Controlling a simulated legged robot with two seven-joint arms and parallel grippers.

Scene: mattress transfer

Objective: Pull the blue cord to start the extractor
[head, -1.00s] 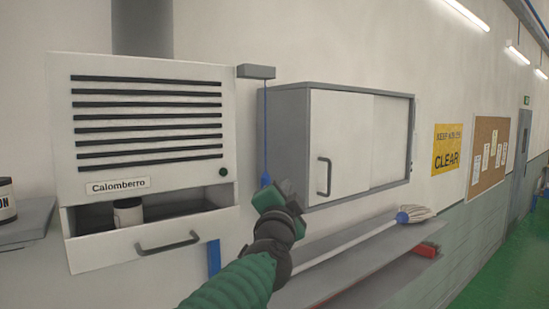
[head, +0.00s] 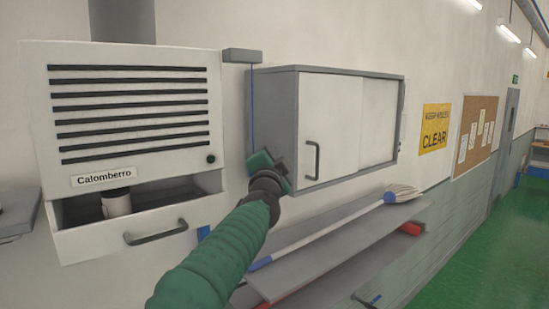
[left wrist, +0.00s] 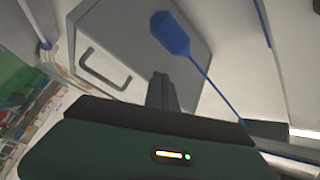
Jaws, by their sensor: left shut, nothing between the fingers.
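The blue cord (head: 253,100) hangs straight down from a grey bracket (head: 242,56) between the extractor and a wall cabinet. My left gripper (head: 270,158) is at its lower end in the head view and hides the cord's handle there. In the left wrist view the blue handle (left wrist: 170,33) shows past the fingertips of the shut left gripper (left wrist: 160,82), with nothing between them. The cord runs from the handle down to the right. My right gripper is not in view.
The grey and white cabinet (head: 345,110) stands close to the right of my gripper. Below it a mop (head: 335,232) lies on a grey shelf (head: 310,265). An open drawer (head: 130,235) with a small jar (head: 117,203) juts out under the extractor.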

